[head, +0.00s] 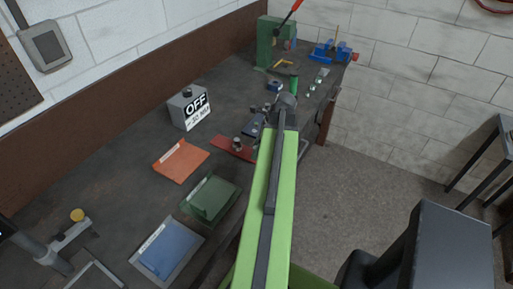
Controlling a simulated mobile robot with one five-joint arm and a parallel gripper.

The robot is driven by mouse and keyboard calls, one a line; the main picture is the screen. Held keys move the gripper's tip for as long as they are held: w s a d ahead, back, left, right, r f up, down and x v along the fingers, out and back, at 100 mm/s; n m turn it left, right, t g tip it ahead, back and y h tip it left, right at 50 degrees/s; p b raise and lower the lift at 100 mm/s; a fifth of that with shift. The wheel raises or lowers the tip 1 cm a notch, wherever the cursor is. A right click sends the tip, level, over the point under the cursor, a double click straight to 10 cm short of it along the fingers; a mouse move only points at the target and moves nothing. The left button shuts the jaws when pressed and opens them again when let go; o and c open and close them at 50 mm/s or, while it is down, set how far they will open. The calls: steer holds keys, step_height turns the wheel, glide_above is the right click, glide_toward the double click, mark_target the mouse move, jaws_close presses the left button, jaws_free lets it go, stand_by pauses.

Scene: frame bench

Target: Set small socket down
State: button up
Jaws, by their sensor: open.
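My gripper (268,112) is over the dark bench at the far end of my green arm. It is open, though the arm partly hides its fingers. A small metal piece (237,142), possibly the small socket, stands upright on a red mat or tray (225,146) just left of the arm. It looks apart from the gripper. Which piece is the small socket is too small to tell.
Orange (180,161), green (209,200) and blue (167,248) flat pieces lie nearer. A green block stand (268,42) and blue holder (328,52) are at the back. Bare bench lies around the sign box.

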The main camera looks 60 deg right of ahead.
steer(key=p+v, duration=0.9)
steer(key=v, duration=0.2)
steer(key=shift+r, duration=0.1)
steer(key=shift+s, duration=0.1)
